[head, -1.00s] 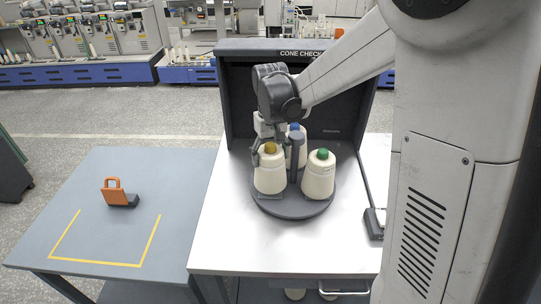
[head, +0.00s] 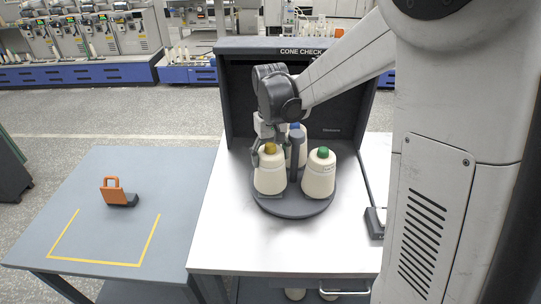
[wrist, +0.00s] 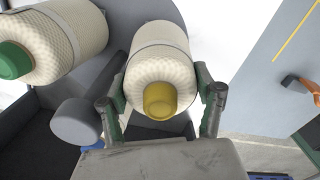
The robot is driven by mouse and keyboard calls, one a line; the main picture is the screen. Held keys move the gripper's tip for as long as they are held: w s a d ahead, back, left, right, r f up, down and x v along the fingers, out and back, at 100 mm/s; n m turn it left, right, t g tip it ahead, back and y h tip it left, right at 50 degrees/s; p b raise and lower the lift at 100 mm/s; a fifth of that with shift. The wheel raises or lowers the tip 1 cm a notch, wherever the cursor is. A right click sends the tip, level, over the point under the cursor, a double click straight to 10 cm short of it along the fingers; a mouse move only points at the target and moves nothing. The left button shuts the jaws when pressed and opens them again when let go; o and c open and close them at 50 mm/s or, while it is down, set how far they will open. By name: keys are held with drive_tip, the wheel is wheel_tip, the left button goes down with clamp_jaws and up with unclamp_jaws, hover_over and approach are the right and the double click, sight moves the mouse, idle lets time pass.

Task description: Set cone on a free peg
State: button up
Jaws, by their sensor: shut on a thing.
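A cream cone with a yellow top (head: 270,176) stands upright at the left of a round dark turntable (head: 290,207). My gripper (head: 268,150) reaches down from above and behind it. In the wrist view my gripper (wrist: 162,98) has one finger on each side of the yellow-topped cone (wrist: 160,60) and is shut on it. A green-topped cone (head: 319,176) stands at the right of the turntable. A blue-topped cone (head: 298,140) stands at the back, partly hidden by the grey centre post (head: 295,160). The pegs are hidden, and I cannot tell whether the held cone touches the turntable.
The turntable stands on a pale table (head: 230,235) before a dark booth (head: 345,110). A grey side table (head: 150,180) at left bears an orange-handled tool (head: 118,193) and a yellow taped outline (head: 95,262). A small dark device (head: 375,222) lies at the right edge.

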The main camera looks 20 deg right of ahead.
drive_tip(key=shift+f+b, duration=0.45)
drive_tip(key=shift+f, duration=0.15)
drive_tip(key=o, duration=1.9)
drive_tip(key=shift+o, duration=0.2)
drive_tip(key=shift+r, duration=0.15)
wheel_tip(320, 180, up, 12)
drive_tip(key=shift+a+f, duration=0.1)
